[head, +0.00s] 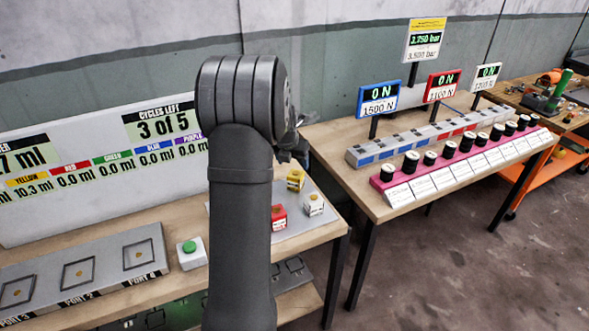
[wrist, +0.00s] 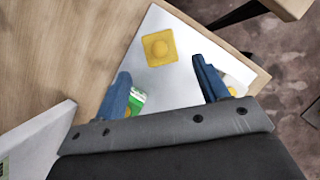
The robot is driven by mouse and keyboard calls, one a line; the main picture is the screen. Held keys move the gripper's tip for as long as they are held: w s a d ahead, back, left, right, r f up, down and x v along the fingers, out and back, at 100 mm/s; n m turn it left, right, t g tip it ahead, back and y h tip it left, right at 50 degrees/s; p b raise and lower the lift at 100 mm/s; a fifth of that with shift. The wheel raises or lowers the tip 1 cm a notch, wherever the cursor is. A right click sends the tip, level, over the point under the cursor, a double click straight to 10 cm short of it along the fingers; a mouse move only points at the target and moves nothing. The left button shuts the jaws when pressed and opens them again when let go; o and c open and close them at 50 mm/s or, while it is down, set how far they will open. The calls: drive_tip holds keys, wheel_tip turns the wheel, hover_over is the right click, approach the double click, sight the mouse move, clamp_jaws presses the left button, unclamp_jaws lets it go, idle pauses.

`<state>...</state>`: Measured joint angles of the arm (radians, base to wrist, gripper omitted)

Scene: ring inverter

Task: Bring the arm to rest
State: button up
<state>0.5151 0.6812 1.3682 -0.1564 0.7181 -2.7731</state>
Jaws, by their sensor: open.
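My gripper (wrist: 161,67) shows in the wrist view as two blue fingers set wide apart with nothing between the tips. A yellow block (wrist: 157,45) with a round top lies beyond the fingertips on a pale plate (wrist: 150,75). A white-and-yellow piece (wrist: 232,86) is partly hidden by the right finger, and a green-and-white piece (wrist: 138,98) by the left one. In the head view my arm stands raised in front, and my gripper (head: 297,143) shows only partly behind it, above the plate area.
In the head view the plate holds the yellow block (head: 296,179), a red block (head: 279,217) and a white block (head: 314,204). A green button (head: 190,247) and a port panel (head: 78,272) are left of my arm. The right table (head: 375,205) holds a pink rack (head: 462,170).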

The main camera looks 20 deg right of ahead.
sight(297, 172)
drive_tip(key=shift+v, duration=0.9)
drive_tip(key=shift+f, duration=0.1)
drive_tip(key=x, duration=1.2)
drive_tip(key=shift+r, duration=1.05)
drive_tip(key=shift+f, duration=0.1)
